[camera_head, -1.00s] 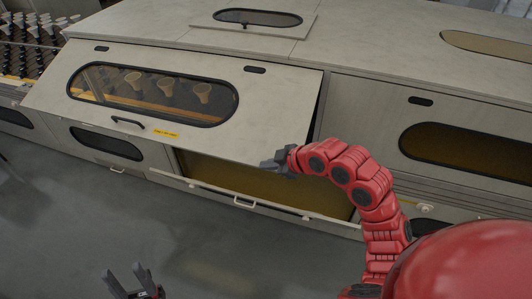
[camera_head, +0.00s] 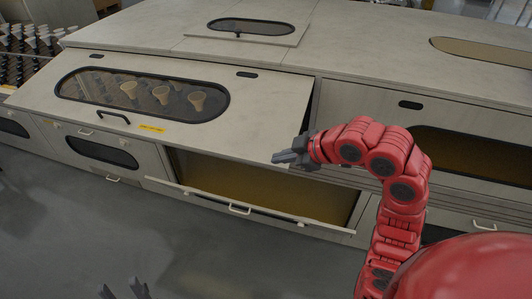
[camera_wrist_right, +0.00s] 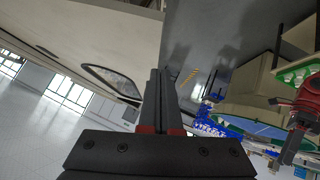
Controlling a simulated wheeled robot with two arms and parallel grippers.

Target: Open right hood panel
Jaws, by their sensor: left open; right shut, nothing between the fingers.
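The hood panel (camera_head: 240,103) is a pale slab with an oval window and a black handle (camera_head: 113,116). It is tilted outward, its lower edge standing off the machine front, with a dark gap along its right side. My right gripper (camera_head: 287,157) is shut and empty at the panel's lower right corner; whether it touches is unclear. In the right wrist view the shut fingers (camera_wrist_right: 160,85) point up beside a pale surface with a dark oval window (camera_wrist_right: 112,82). My left gripper (camera_head: 124,289) is open and empty, low over the floor at the bottom edge.
A lower flap (camera_head: 230,205) with a white handle hangs open below the panel, showing a yellow-brown interior. Another panel with an oval window (camera_head: 475,158) lies to the right, partly behind my right arm. Racks of bulbs (camera_head: 28,50) stand far left. The grey floor in front is clear.

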